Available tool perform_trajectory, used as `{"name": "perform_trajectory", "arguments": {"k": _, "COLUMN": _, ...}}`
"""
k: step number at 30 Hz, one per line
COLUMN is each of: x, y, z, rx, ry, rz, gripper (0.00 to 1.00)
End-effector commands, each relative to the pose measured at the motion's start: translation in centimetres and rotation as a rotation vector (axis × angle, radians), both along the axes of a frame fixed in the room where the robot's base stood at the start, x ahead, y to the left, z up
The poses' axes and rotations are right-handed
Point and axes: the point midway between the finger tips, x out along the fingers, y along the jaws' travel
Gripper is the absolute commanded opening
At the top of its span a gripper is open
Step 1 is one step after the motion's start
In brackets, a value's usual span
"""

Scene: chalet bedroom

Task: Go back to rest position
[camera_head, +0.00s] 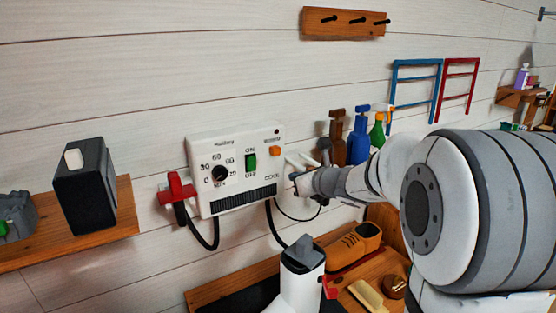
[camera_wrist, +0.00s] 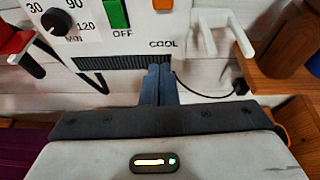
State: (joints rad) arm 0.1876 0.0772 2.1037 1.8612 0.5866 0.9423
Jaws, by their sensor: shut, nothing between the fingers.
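My gripper (camera_wrist: 160,84) is shut and empty in the wrist view, its fingertips just in front of the lower vent of the white wall panel (camera_wrist: 135,25). Whether the tips touch the panel I cannot tell. In the head view my arm reaches in from the right, with its end beside the right edge of the white panel (camera_head: 202,152). The panel has a black dial (camera_head: 220,173), a green ON/OFF switch (camera_head: 251,162) and an orange button (camera_head: 275,151). A red part (camera_head: 176,188) sits at its left side.
A black box (camera_head: 84,190) stands on the left wooden shelf (camera_head: 125,210). Brown, blue and green spray bottles (camera_head: 358,140) stand behind my arm. Black cables (camera_head: 273,228) hang below the panel. Blue and red racks (camera_head: 438,85) hang on the wall.

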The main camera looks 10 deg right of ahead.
Motion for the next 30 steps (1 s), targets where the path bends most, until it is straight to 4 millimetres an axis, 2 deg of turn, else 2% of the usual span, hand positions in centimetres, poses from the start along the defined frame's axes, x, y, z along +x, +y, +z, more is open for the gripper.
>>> {"name": "perform_trajectory", "arguments": {"k": 5, "x": -5.2, "y": 3.9, "z": -0.4, "rx": -0.335, "ry": -0.065, "rz": 0.292, "gripper": 0.0}}
{"name": "perform_trajectory", "arguments": {"k": 7, "x": -8.0, "y": 5.4, "z": -1.0, "rx": -0.505, "ry": -0.101, "rz": 0.447, "gripper": 0.0}}
{"name": "perform_trajectory", "arguments": {"k": 10, "x": -12.1, "y": 6.7, "z": -2.3, "rx": -0.74, "ry": -0.153, "rz": 0.671, "gripper": 0.0}}
{"name": "perform_trajectory", "arguments": {"k": 13, "x": -16.3, "y": 7.2, "z": -3.8, "rx": -0.966, "ry": -0.205, "rz": 0.903, "gripper": 0.0}}
{"name": "perform_trajectory", "arguments": {"k": 17, "x": -21.5, "y": 6.6, "z": -5.9, "rx": -1.245, "ry": -0.268, "rz": 1.213, "gripper": 0.0}}
{"name": "perform_trajectory", "arguments": {"k": 21, "x": -26.5, "y": 4.6, "z": -7.8, "rx": -1.513, "ry": -0.321, "rz": 1.551, "gripper": 0.0}}
{"name": "perform_trajectory", "arguments": {"k": 25, "x": -29.7, "y": 2.2, "z": -8.9, "rx": -1.698, "ry": -0.348, "rz": 1.818, "gripper": 0.0}}
{"name": "perform_trajectory", "arguments": {"k": 30, "x": -31.7, "y": 0.0, "z": -9.5, "rx": -1.819, "ry": -0.354, "rz": 2.026, "gripper": 0.0}}
